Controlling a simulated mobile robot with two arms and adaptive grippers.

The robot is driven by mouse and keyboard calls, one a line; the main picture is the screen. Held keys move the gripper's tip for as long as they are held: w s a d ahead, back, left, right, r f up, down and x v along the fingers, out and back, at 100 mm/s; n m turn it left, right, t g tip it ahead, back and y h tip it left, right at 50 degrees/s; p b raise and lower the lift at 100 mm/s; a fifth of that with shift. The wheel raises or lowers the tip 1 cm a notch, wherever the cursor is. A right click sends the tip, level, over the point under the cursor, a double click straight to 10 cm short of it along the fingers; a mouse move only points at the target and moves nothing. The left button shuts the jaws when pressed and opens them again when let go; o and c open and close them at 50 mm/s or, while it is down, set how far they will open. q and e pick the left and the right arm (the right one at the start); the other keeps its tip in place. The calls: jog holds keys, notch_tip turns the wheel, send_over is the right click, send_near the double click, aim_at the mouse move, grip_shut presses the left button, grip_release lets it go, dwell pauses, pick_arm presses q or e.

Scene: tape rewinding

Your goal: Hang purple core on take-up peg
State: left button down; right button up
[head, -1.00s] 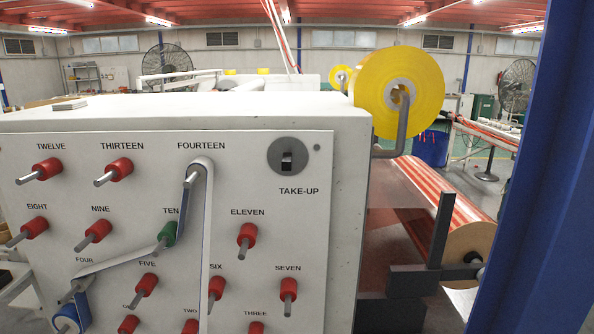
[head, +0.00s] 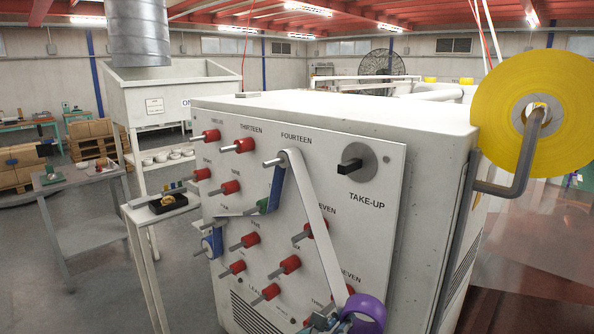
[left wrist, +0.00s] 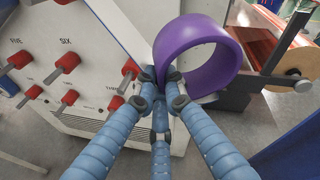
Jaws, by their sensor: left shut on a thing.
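My left gripper (head: 338,322) is at the bottom of the head view, shut on the purple core (head: 368,308), a ring. In the left wrist view the blue fingers (left wrist: 165,88) pinch the lower left of the core (left wrist: 190,40). A pale tape (head: 318,225) runs from the peg labelled FOURTEEN down to the core. The take-up peg (head: 350,166) is a dark square stub on a grey disc at the panel's upper right. It is bare, above the core and apart from it. The right gripper is not in view.
Several red pegs (head: 290,264) stick out of the white panel around the tape. A yellow roll (head: 545,113) hangs on a bent grey bar (head: 515,180) at the right. A small table (head: 160,212) stands left of the machine.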

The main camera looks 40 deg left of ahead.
pick_arm(q)
jog(key=w+a+r+m+h, duration=0.1)
jog(key=w+a+r+m, duration=0.15)
jog(key=a+r, duration=0.35)
jog(key=w+a+r+m, duration=0.2)
jog(key=a+r+m, duration=0.2)
jog(key=a+r, duration=0.25)
jog(key=s+a+r+m+t, duration=0.1)
jog(key=a+r+m, duration=0.1)
jog(key=r, duration=0.7)
jog(key=s+a+r+m, duration=0.1)
jog(key=r, duration=0.8)
jog(key=w+p, duration=1.1)
jog(key=p, duration=0.3)
jog(key=shift+w+d+p, duration=0.15)
jog(key=shift+d+p, duration=0.15)
jog(key=shift+d, duration=0.15)
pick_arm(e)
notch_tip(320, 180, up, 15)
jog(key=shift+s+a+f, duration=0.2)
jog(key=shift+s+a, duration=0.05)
